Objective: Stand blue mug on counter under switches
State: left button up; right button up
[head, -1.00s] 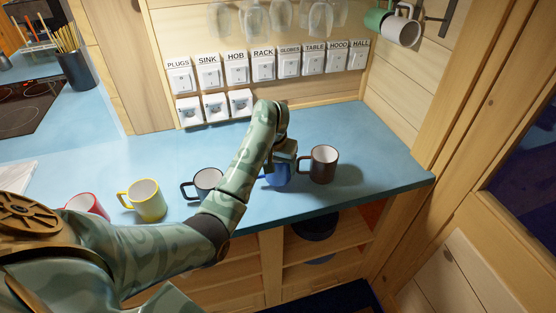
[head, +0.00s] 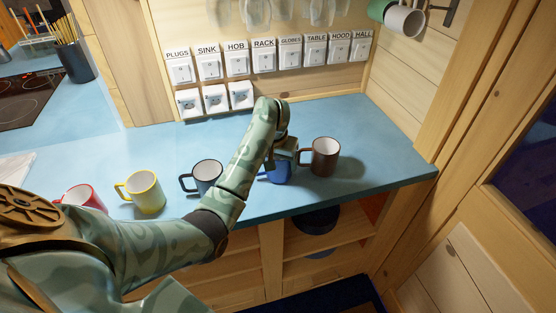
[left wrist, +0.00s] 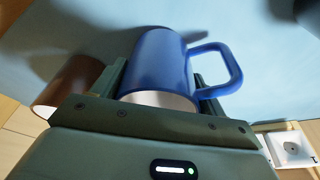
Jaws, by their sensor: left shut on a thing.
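The blue mug (head: 279,173) is on or just above the blue counter (head: 330,115), below the row of labelled switches (head: 264,57). My left gripper (head: 284,150) is shut on it, and my forearm hides part of it in the head view. In the left wrist view the blue mug (left wrist: 162,70) sits between the two fingers (left wrist: 160,85), its handle to the right. I cannot tell whether its base touches the counter. My right gripper is not in view.
A brown mug (head: 325,156) stands close to the right of the blue one. A dark mug (head: 206,175), a yellow mug (head: 146,192) and a red mug (head: 84,196) stand to the left. Green and white mugs (head: 404,20) hang at upper right. Counter behind is clear.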

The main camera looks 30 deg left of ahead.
pick_arm(q)
jog(key=shift+f, duration=0.3)
jog(key=o, duration=1.3)
jog(key=shift+c, duration=0.2)
